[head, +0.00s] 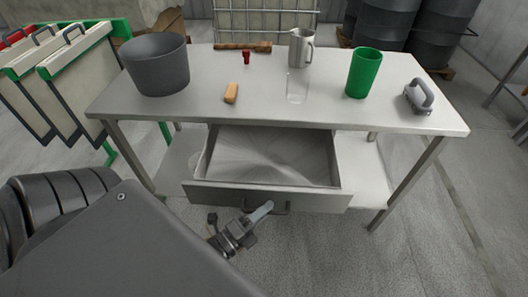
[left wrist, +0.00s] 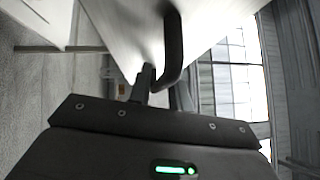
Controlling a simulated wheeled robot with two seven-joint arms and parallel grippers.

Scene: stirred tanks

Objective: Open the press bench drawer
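The press bench (head: 330,107) stands ahead, and its grey drawer (head: 265,196) is pulled well out below the top. The inside that shows is empty. A dark bar handle (head: 283,208) is on the drawer front; it shows as a dark curved bar in the left wrist view (left wrist: 174,45). My left gripper (head: 262,211) is at the left part of this handle. In the left wrist view its fingers (left wrist: 163,92) stand close together on either side of the handle's near end. Their contact is partly hidden. My right gripper is in neither view.
On the bench top are a grey bucket (head: 157,66), an orange block (head: 231,93), a metal jug (head: 300,48), a clear beaker (head: 297,89), a green cup (head: 363,73) and a grey handled tool (head: 418,97). A rack of boards (head: 75,75) stands left. Floor right of the drawer is clear.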

